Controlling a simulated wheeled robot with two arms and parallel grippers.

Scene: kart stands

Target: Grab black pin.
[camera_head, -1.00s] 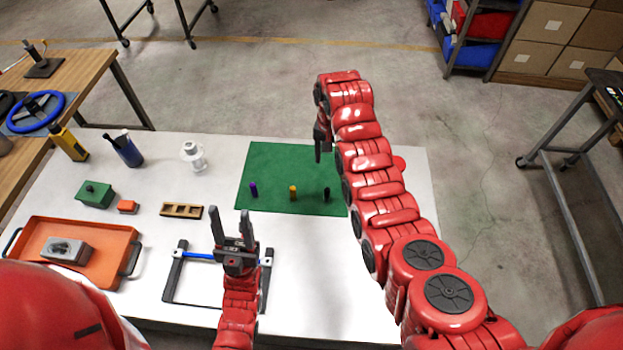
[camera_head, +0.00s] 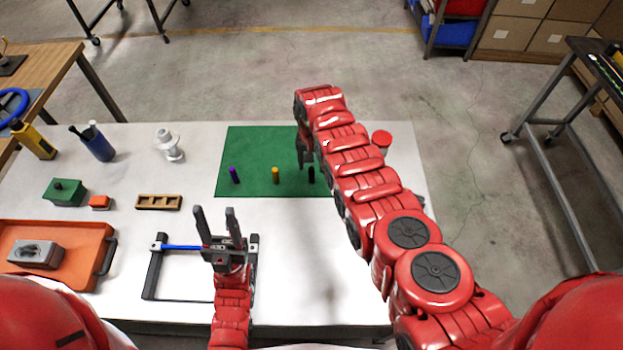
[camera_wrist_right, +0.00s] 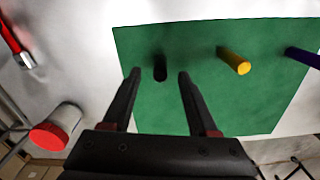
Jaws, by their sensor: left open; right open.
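The black pin (camera_head: 311,174) stands on the right part of the green mat (camera_head: 262,147). In the right wrist view the black pin (camera_wrist_right: 160,68) shows between and just beyond the fingertips of my right gripper (camera_wrist_right: 159,74), which is open and empty. In the head view my right gripper (camera_head: 304,165) points down just above the black pin. A yellow pin (camera_head: 275,175) and a purple pin (camera_head: 234,175) stand to its left on the mat. My left gripper (camera_head: 217,212) is open and empty, pointing up near the blue-handled frame.
A frame with a blue bar (camera_head: 180,247) lies beside my left gripper. A red-capped jar (camera_wrist_right: 58,130) stands near the right gripper.

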